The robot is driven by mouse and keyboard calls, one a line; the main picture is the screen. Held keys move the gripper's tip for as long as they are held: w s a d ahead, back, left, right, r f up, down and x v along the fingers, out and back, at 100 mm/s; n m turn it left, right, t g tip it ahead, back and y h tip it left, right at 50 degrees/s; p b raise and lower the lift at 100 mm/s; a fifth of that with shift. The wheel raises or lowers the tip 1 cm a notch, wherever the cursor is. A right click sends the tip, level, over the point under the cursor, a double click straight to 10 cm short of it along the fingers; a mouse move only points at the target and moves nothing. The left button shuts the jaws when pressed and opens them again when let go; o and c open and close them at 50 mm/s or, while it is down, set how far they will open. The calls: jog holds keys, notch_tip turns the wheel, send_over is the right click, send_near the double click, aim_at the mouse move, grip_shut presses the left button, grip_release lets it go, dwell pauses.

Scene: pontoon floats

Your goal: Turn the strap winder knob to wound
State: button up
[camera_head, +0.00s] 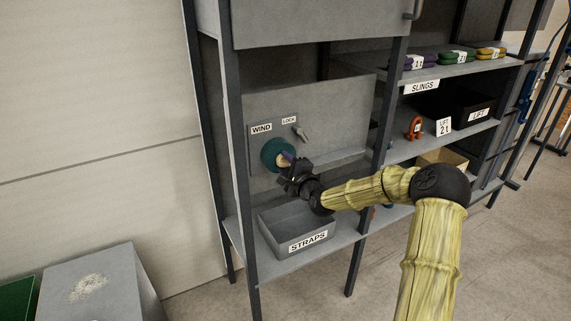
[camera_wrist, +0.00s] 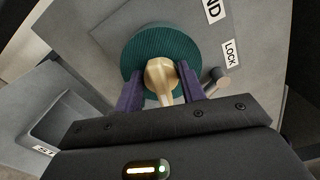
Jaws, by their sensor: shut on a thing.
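The strap winder knob is a round teal disc (camera_head: 273,152) with a tan raised grip, on a grey panel under the WIND label (camera_head: 261,128). In the wrist view the disc (camera_wrist: 148,45) fills the upper middle, with its tan grip (camera_wrist: 161,76) pointing down toward my gripper. My gripper (camera_head: 288,160) reaches the knob from the right. In the wrist view the purple fingers of my gripper (camera_wrist: 160,90) are shut on the tan grip, one on each side. A small metal lever (camera_head: 300,134) sits under the LOCK label (camera_head: 289,120), right of the disc.
A grey bin labelled STRAPS (camera_head: 269,236) stands on the shelf below the knob. Dark rack posts (camera_head: 238,180) flank the panel. Shelves to the right hold folded slings (camera_head: 456,58) and an orange shackle (camera_head: 414,128). A grey box (camera_head: 128,275) stands at the lower left.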

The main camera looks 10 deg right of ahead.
jog(key=m, duration=0.3)
jog(key=m+b, duration=0.1)
jog(key=m, duration=0.2)
jog(key=shift+d+f+m, duration=0.15)
jog(key=shift+m, duration=0.15)
jog(key=m+b, duration=0.1)
jog(key=m, duration=0.2)
jog(key=m+b, duration=0.1)
jog(key=m, duration=0.2)
jog(key=shift+d+r+m, duration=0.1)
jog(key=shift+r+m, duration=0.1)
jog(key=shift+m, duration=0.1)
jog(key=o, duration=1)
jog(key=shift+w, duration=0.1)
jog(key=shift+c, duration=0.2)
jog(key=shift+r, duration=0.1)
jog(key=b+v, duration=0.2)
jog(key=v, duration=1.5)
jog(key=shift+s+b, duration=0.2)
jog(key=shift+b, duration=0.1)
